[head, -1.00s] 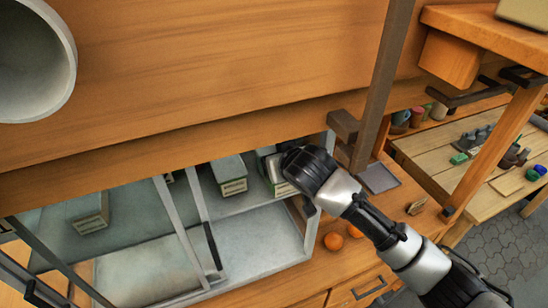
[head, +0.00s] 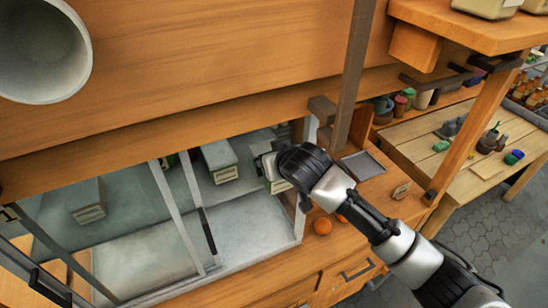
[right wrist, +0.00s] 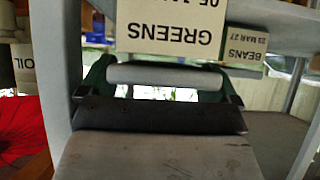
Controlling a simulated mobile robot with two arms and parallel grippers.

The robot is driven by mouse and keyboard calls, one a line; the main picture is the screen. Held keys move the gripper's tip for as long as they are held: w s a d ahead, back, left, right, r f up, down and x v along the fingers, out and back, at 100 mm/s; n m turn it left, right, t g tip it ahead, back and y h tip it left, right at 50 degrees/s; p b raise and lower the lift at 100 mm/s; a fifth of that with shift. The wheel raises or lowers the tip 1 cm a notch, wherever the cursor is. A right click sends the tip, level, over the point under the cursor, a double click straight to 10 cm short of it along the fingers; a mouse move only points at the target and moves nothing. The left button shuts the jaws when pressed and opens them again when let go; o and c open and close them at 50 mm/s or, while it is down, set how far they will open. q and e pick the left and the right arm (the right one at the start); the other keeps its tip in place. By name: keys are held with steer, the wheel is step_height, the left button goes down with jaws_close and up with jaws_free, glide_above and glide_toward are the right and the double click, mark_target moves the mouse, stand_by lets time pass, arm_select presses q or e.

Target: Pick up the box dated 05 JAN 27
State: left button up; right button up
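The box labelled GREENS (right wrist: 172,32) fills the top of the right wrist view. Its label is upside down, and the date reads 05 JA before it is cut off by the frame edge. My left gripper is out of view.
A BEANS box dated 23 MAR 27 (right wrist: 245,45) is close beside it. In the head view another box (head: 220,162) stands left of mine, and one (head: 88,201) further left. The cabinet's side post (head: 301,205) is close to my arm. An orange (head: 322,227) lies on the counter.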

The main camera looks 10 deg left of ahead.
steer(key=shift+o, duration=0.5)
steer(key=shift+s+d+r, duration=0.2)
steer(key=shift+s+r, duration=0.05)
steer(key=shift+s, duration=0.1)
steer(key=s+d+r+b, duration=0.1)
steer(key=s+d+b, duration=0.4)
steer(key=s, duration=0.6)
steer(key=d, duration=0.2)
steer(key=shift+s+d, duration=0.15)
steer(key=shift+d, duration=0.2)
